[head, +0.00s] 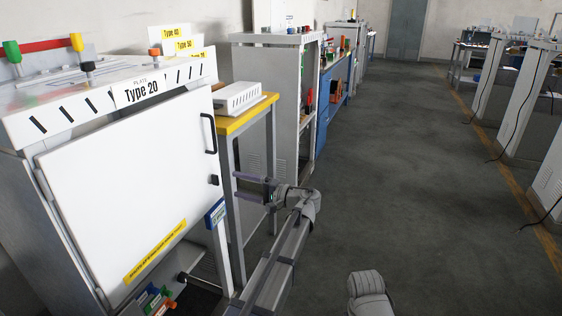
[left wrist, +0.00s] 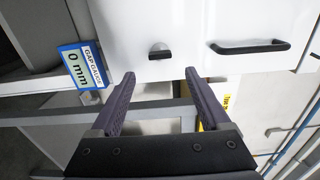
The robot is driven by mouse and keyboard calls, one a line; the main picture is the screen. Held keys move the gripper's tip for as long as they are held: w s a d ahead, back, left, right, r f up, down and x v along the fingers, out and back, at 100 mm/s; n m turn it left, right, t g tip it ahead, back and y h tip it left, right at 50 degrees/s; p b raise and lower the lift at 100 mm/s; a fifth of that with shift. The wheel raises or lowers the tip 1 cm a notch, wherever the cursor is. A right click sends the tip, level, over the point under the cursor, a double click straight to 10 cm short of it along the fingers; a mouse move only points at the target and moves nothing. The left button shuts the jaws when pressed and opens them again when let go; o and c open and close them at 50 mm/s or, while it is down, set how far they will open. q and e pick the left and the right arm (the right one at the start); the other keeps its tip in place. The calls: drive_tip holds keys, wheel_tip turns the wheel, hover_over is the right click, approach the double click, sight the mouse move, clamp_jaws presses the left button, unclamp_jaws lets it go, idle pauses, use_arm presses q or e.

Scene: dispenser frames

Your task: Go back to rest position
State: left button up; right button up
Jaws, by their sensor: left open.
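My left gripper (head: 238,185) is open and empty, with its two dark fingers pointing left beside the right edge of the Type 20 cabinet (head: 150,90). In the left wrist view the open fingers (left wrist: 160,76) point toward a white panel with a small black knob (left wrist: 159,54) and a black handle (left wrist: 250,46). Nothing is between the fingers. The cabinet's white door (head: 125,195) looks closed. A blue-edged gap gauge sign (head: 215,214) hangs at its side; in the left wrist view it reads 0 mm (left wrist: 82,66). My right gripper is not visible.
A yellow-topped table (head: 247,115) with a white box (head: 238,98) stands just behind my left gripper. Bins with coloured items (head: 155,302) sit below the door. More cabinets line both sides. The grey floor (head: 400,170) in the middle is clear.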

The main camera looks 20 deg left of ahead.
use_arm(q)
drive_tip(key=s+d+f+m+h, duration=0.1)
drive_tip(key=s+d+f+h, duration=0.8)
drive_tip(key=s+d+f, duration=0.5)
drive_tip(key=s+d+f+m+g+h, duration=0.1)
drive_tip(key=s+d+f+h, duration=0.3)
drive_tip(key=s+d, duration=0.35)
drive_tip(key=s+d+f+m+g+h, duration=0.1)
drive_tip(key=s+d+f+h, duration=0.3)
drive_tip(key=s+d, duration=0.35)
wheel_tip(320, 180, up, 30)
drive_tip(key=w+p, duration=0.1)
drive_tip(key=p, duration=2.9)
drive_tip(key=shift+w+r+t, duration=0.15)
drive_tip(key=shift+w+t, duration=0.15)
drive_tip(key=shift+w, duration=0.1)
